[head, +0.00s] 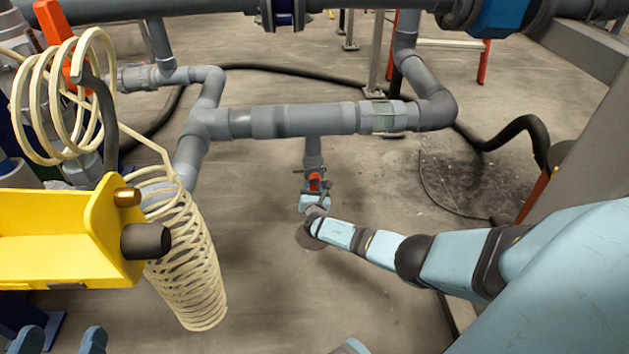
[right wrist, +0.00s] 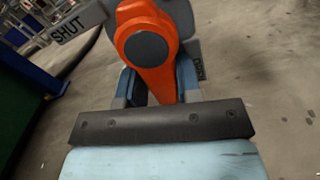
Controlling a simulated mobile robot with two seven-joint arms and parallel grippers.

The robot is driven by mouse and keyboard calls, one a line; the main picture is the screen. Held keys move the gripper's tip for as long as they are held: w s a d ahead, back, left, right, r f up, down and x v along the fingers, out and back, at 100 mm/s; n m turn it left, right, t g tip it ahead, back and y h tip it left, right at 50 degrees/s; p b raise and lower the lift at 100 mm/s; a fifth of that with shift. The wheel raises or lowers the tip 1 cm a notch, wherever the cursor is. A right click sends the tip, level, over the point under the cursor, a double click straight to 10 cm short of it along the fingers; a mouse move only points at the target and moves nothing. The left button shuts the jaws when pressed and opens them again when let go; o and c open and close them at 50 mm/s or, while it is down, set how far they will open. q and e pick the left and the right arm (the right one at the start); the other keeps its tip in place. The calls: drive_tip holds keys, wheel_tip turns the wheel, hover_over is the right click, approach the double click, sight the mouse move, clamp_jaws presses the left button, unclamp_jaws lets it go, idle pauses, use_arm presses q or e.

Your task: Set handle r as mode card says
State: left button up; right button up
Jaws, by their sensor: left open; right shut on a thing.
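An orange valve handle (head: 315,182) sits on a short pipe branch below the grey horizontal pipe in the head view. In the right wrist view the handle (right wrist: 149,55) has a round dark hub and points down toward my gripper. A grey plate marked SHUT (right wrist: 78,22) is at its upper left. My right gripper (head: 313,203) is shut on the handle; its blue fingers (right wrist: 154,90) lie on both sides of it. My left gripper (head: 60,342) is open and empty at the lower left edge. I cannot make out a mode card.
Grey pipes (head: 290,120) cross above the handle. A cream coiled hose (head: 195,265) hangs at left beside a yellow box (head: 50,235) with a dark knob. Another orange handle (head: 50,30) is at upper left. A black hose (head: 510,130) lies at right. The floor around the handle is clear.

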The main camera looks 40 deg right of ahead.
drive_tip(key=shift+w+a+r+m, duration=0.15)
drive_tip(key=shift+w+a+m, duration=0.1)
drive_tip(key=shift+m, duration=0.55)
drive_tip(key=r+m, duration=0.1)
drive_tip(key=m, duration=0.4)
drive_tip(key=w+a+r+m, duration=0.1)
drive_tip(key=m, duration=0.4)
drive_tip(key=a+r+m, duration=0.1)
drive_tip(key=r+m, duration=0.1)
drive_tip(key=m, duration=0.2)
drive_tip(key=shift+w+m, duration=0.15)
drive_tip(key=shift+m, duration=0.25)
drive_tip(key=o, duration=1.3)
